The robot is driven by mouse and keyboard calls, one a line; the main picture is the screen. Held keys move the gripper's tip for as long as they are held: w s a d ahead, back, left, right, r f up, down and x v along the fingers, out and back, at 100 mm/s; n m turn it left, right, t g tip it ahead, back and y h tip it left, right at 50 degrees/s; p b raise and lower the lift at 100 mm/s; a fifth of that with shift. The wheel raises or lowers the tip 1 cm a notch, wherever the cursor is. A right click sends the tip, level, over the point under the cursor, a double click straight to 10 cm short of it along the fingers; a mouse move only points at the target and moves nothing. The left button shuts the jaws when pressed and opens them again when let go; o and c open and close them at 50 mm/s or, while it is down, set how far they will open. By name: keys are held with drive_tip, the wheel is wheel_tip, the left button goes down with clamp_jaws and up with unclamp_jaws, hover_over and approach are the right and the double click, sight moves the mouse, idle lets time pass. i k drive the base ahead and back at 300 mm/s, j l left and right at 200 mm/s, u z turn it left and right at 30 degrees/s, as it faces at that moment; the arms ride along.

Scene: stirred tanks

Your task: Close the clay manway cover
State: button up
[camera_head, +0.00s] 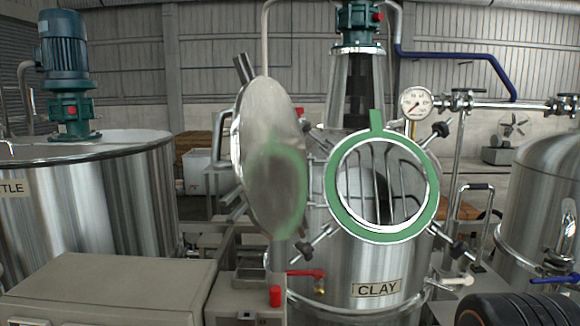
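The clay tank (375,265) is a shiny steel vessel with a "CLAY" label (377,288) on its front. Its round manway opening has a green gasket ring (333,194) with a tab on top. Stirrer bars show inside the opening. The round steel manway cover (265,130) stands swung open to the left of the opening, seen at a steep angle. A green reflection shows on the cover's face. Several clamp bolts with dark knobs (440,129) stick out around the opening. My gripper is not in view.
A pressure gauge (416,103) and a valved pipe (510,104) are right of the opening. A red-handled valve (306,273) sits low on the tank's left. Another steel tank (110,220) stands at left, and one (545,195) at right.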

sight(270, 166)
drive_tip(key=i+j+z, duration=0.2)
drive_tip(key=j, duration=0.6)
drive_tip(key=j+z, duration=0.2)
drive_tip(key=j, duration=0.55)
